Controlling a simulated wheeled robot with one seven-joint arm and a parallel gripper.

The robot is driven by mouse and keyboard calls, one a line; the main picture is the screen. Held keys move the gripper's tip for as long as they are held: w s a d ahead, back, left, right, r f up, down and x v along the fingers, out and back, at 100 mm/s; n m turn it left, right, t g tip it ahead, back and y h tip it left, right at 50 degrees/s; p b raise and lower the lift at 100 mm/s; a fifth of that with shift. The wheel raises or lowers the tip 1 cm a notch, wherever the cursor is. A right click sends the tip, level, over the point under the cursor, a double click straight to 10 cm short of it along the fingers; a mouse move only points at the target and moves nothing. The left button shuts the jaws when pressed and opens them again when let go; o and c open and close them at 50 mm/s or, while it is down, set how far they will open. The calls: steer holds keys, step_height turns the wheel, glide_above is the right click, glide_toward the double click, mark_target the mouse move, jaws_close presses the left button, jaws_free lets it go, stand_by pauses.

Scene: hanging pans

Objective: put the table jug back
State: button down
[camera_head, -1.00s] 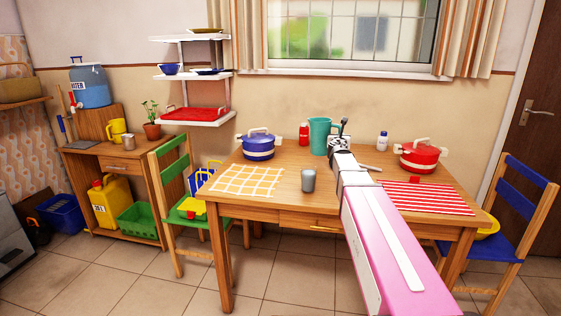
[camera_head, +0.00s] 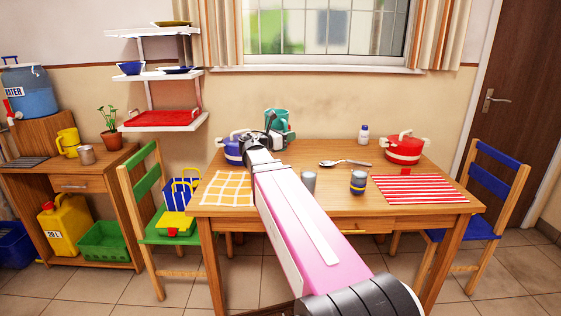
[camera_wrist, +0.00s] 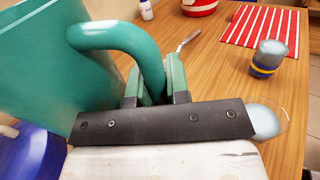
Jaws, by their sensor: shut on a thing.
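The teal jug (camera_head: 281,117) is at the back left of the table (camera_head: 330,205), next to the blue pot (camera_head: 232,150). My gripper (camera_head: 268,138) is at the jug, and my arm hides part of it. In the wrist view the jug (camera_wrist: 85,80) fills the left side, and its curved handle passes between the fingers of my gripper (camera_wrist: 154,82), which are shut on it. The jug's base is hidden, so I cannot tell whether it touches the table.
A grey cup (camera_head: 309,181), a banded dark cup (camera_head: 357,182), a spoon (camera_head: 345,163), a white bottle (camera_head: 364,134) and a red pot (camera_head: 404,149) stand or lie on the table. A wall shelf (camera_head: 155,76) is at the left, above a green chair (camera_head: 160,215).

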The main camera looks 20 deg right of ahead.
steer(key=shift+w+d+f, duration=1.3)
steer(key=shift+d+f, duration=0.1)
steer(key=shift+f, duration=0.4)
steer(key=shift+w+d+f, duration=1.25)
steer(key=shift+d+f, duration=0.1)
steer(key=shift+f, duration=0.45)
steer(key=shift+w+d+f, duration=1.3)
steer(key=shift+d+f, duration=0.1)
steer(key=shift+f, duration=0.5)
steer(key=c, duration=1.1)
jaws_free()
steer(key=shift+s+a, duration=0.1)
steer(key=shift+a, duration=0.2)
steer(key=v, duration=1.1)
steer(key=shift+s+a, duration=0.1)
steer(key=shift+a, duration=0.05)
